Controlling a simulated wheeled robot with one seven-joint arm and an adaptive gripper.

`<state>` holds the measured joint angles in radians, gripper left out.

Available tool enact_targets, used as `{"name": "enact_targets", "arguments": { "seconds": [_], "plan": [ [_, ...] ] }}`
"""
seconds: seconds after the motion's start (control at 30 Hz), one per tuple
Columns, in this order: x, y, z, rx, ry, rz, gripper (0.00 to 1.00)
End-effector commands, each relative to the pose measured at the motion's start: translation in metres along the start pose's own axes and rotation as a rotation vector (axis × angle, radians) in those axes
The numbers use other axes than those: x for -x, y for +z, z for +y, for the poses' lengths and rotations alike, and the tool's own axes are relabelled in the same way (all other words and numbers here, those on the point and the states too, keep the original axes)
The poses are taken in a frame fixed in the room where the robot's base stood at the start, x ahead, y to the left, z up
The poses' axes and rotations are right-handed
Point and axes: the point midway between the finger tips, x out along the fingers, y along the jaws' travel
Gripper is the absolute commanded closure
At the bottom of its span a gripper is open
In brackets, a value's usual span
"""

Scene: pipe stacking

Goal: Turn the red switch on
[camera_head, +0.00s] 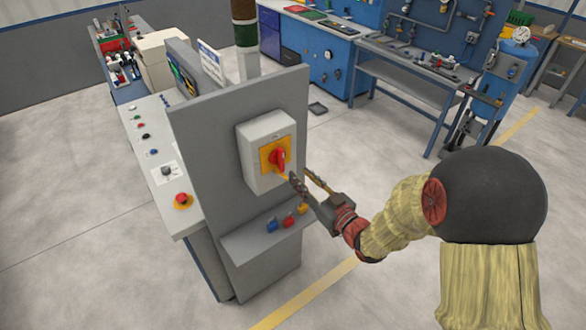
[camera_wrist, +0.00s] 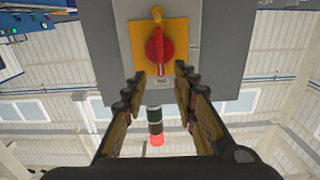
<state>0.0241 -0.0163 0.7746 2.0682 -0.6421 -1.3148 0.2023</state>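The red switch (camera_head: 278,159) is a rotary knob on a yellow plate (camera_head: 266,150), set on a grey box fixed to an upright grey panel. In the wrist view the red knob (camera_wrist: 159,50) sits at the top middle on its yellow plate (camera_wrist: 178,32), with its narrow handle lying along the picture's vertical. My gripper (camera_head: 302,176) is just in front of the box, slightly right of and below the knob. In the wrist view my gripper (camera_wrist: 155,80) has its two fingers spread apart, with nothing between them. The fingertips look close to the knob; I cannot tell whether they touch it.
A ledge with blue, red and yellow connectors (camera_head: 288,222) juts out below the box. A console with a red emergency button (camera_head: 182,200) stands left of the panel. A blue workbench (camera_head: 405,65) is behind. Open floor lies right of the panel.

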Motion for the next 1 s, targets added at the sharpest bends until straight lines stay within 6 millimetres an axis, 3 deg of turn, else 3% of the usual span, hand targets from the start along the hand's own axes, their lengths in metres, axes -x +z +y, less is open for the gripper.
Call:
{"name": "enact_targets", "arguments": {
  "seconds": [0.23,0.77,0.87,0.97,1.0],
  "plan": [
    [0.022,-0.001,0.001,0.000,0.001,0.001,0.72],
    [0.023,0.000,0.000,0.003,0.000,0.001,0.72],
    [0.023,0.011,0.002,0.012,0.008,-0.041,0.72],
    [0.027,0.041,0.012,0.021,0.045,-0.152,0.72],
    [0.032,0.059,0.018,0.021,0.068,-0.219,0.72]
  ]
}}
